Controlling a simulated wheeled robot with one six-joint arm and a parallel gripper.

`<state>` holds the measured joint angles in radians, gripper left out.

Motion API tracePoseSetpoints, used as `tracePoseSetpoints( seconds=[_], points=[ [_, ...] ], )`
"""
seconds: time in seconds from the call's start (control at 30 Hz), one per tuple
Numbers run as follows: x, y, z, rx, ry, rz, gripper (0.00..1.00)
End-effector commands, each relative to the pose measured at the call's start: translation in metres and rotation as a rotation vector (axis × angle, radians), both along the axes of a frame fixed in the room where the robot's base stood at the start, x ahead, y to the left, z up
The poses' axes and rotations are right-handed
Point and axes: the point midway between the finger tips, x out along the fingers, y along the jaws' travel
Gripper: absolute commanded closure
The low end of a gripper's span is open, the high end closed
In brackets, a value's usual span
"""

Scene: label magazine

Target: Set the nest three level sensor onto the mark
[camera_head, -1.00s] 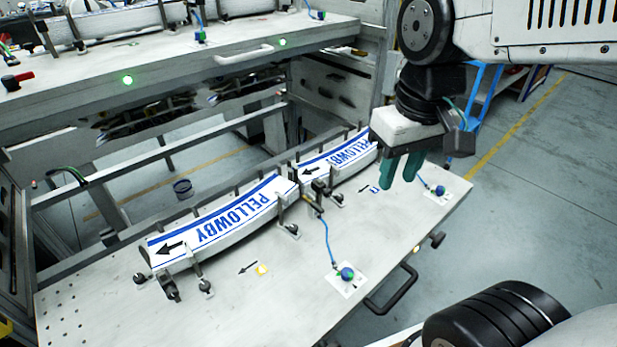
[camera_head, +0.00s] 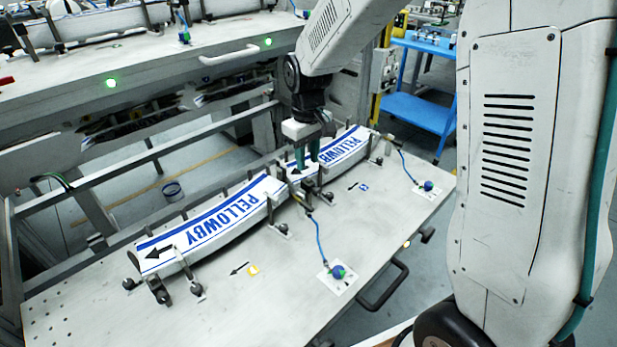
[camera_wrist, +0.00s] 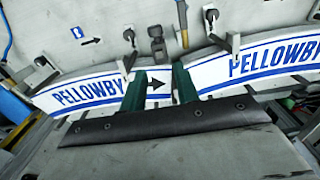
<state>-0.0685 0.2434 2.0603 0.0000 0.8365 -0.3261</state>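Two level sensors with blue-green knobs and blue cables sit on white pads on the lower bench: a near one (camera_head: 337,272) and a far one (camera_head: 428,186). I cannot tell which belongs to nest three.
The long curved label (camera_head: 215,222) and the shorter one (camera_head: 345,149) are held by upright posts and black-knobbed clamps (camera_head: 160,292). An upper shelf (camera_head: 150,65) with a handle overhangs the back. The bench front is mostly clear, with a black handle (camera_head: 385,285) at its edge.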

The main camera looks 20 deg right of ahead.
Motion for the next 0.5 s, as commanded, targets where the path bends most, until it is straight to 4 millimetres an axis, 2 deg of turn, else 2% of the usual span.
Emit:
tracePoseSetpoints(
  seconds=[0.3,0.5],
  points=[
    [-0.002,-0.001,-0.051,0.0,0.005,-0.002,0.69],
    [-0.001,-0.001,-0.067,0.0,0.002,-0.002,0.69]
  ],
)
